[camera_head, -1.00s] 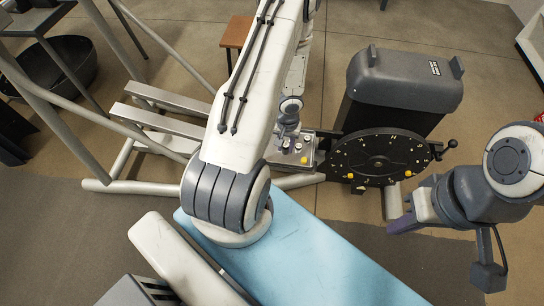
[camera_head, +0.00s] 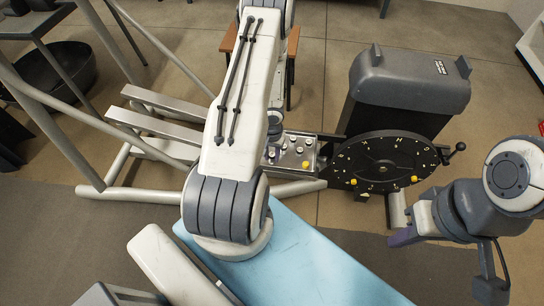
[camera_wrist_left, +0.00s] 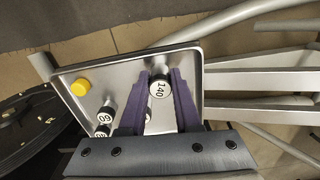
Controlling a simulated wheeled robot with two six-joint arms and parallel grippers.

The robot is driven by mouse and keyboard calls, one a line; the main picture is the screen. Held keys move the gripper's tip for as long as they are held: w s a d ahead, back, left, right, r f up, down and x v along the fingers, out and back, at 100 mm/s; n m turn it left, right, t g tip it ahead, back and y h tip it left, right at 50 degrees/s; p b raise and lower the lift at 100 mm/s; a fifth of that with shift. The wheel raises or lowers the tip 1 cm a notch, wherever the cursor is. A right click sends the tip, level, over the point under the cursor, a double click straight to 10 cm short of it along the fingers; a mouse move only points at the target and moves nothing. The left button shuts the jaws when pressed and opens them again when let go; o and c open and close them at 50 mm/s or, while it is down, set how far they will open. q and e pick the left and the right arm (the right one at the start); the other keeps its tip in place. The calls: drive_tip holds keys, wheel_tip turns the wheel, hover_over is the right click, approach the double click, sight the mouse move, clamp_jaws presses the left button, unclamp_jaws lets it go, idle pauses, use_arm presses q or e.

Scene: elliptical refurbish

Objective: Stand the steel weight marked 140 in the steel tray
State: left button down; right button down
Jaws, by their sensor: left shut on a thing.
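The steel weight marked 140 (camera_wrist_left: 159,89) is between the purple fingers of my left gripper (camera_wrist_left: 160,78), which is shut on it in the left wrist view. Its numbered end faces the camera. It is over the steel tray (camera_wrist_left: 120,74); I cannot tell whether it touches the tray floor. In the head view the tray (camera_head: 290,143) shows right of my left arm, which hides the held weight and most of the gripper. My right gripper (camera_head: 402,238) is at the right, away from the tray; its finger gap is not visible.
A weight marked 60 (camera_wrist_left: 103,117) and other small weights stand in the tray, with a yellow knob (camera_wrist_left: 80,88) near one corner. A black dial plate (camera_head: 384,162) adjoins the tray at right. Silver rails (camera_head: 165,128) lie left. A blue padded bench (camera_head: 310,262) is in front.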

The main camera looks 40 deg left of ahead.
sight(272, 155)
use_arm(q)
drive_tip(key=c, duration=0.6)
unclamp_jaws()
wheel_tip(272, 155, up, 12)
drive_tip(key=p, duration=1.2)
